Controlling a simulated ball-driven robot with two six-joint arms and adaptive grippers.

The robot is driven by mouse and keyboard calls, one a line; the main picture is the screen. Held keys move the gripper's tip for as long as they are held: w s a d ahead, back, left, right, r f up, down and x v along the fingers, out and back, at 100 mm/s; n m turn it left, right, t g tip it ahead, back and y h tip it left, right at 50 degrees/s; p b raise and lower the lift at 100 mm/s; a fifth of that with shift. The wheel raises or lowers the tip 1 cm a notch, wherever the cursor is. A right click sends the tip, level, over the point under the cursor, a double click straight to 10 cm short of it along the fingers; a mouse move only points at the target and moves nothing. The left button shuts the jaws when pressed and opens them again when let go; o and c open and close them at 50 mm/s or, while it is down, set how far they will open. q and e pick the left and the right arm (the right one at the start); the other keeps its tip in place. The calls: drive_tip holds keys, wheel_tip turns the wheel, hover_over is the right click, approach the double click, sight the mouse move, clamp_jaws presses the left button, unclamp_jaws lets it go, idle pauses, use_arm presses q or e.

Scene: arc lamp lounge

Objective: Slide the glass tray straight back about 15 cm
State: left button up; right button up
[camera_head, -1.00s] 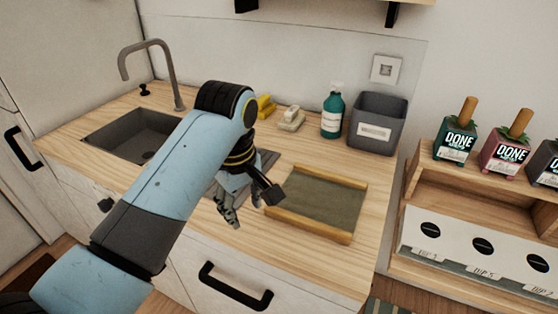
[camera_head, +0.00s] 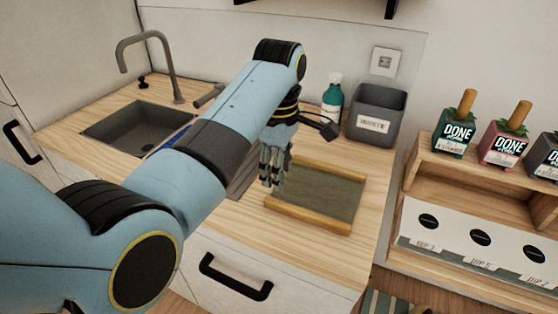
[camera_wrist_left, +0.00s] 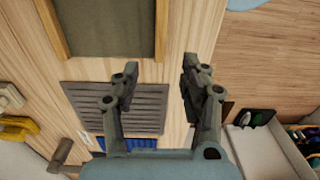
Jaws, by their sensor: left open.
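The glass tray (camera_head: 340,193), a dark grey-green pane with light wooden strips on two opposite sides, lies flat on the wooden counter. My left gripper (camera_head: 271,183) is open and empty at the tray's left side, and its fingers cover part of that edge in the head view. In the left wrist view the tray (camera_wrist_left: 110,30) is at the upper left, and the open fingers (camera_wrist_left: 160,68) point toward bare counter beside its wooden strip. I cannot tell whether the fingers touch the tray. My right gripper is in neither view.
A grey labelled bin (camera_head: 378,118) and a teal bottle (camera_head: 332,103) stand behind the tray. The sink (camera_head: 140,130) is at the left. A slatted grey drainer (camera_wrist_left: 118,105) lies near the fingers. A shelf with DONE pots (camera_head: 454,135) is at the right.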

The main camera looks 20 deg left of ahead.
sight(279, 202)
use_arm(q)
wheel_tip(279, 202, down, 9)
drive_tip(key=shift+r, duration=0.1)
idle(0.4)
clamp_jaws()
